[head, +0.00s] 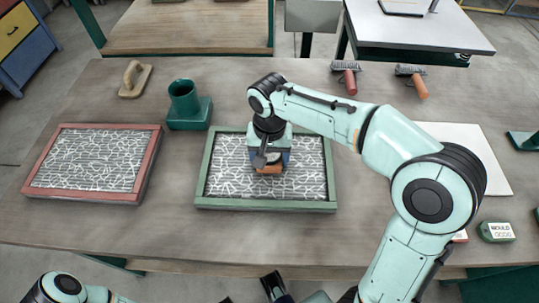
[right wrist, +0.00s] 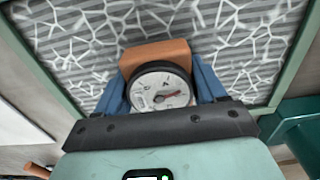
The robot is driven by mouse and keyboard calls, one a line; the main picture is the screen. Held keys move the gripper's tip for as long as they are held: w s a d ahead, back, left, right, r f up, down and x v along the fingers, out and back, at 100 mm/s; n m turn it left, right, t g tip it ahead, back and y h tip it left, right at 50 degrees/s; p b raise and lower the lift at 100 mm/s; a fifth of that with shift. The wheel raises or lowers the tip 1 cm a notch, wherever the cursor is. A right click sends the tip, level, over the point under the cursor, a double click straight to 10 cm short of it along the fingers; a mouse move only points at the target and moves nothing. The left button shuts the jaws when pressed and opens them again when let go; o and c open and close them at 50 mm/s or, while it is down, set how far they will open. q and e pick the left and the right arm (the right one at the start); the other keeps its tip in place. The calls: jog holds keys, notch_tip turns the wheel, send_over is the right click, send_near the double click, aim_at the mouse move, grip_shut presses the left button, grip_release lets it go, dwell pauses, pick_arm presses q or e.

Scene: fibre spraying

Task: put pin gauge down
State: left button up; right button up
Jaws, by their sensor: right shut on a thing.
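The pin gauge, an orange block (head: 270,169) with a round white dial (right wrist: 161,90) and a red needle, is between the blue fingers of my right gripper (head: 270,160). The right gripper is shut on it, and in the right wrist view the fingers (right wrist: 165,85) flank the dial. The gauge is over the middle of the green-framed mould (head: 208,170), whose grey ribbed surface carries white fibres. I cannot tell whether its underside touches that surface.
A red-framed mould (head: 150,170) with fibres lies left. A green holder (head: 188,108) and a wooden float (head: 134,80) stand behind. Two rollers with red (head: 350,82) and orange (head: 418,87) handles lie at the back. A white board (head: 490,170) lies right, partly behind my arm.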

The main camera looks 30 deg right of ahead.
jog(key=shift+f, duration=0.15)
jog(key=o, duration=1.3)
notch_tip(320, 180, up, 12)
jog(key=p, duration=0.2)
jog(key=shift+r+p, duration=0.2)
jog(key=shift+p, duration=0.15)
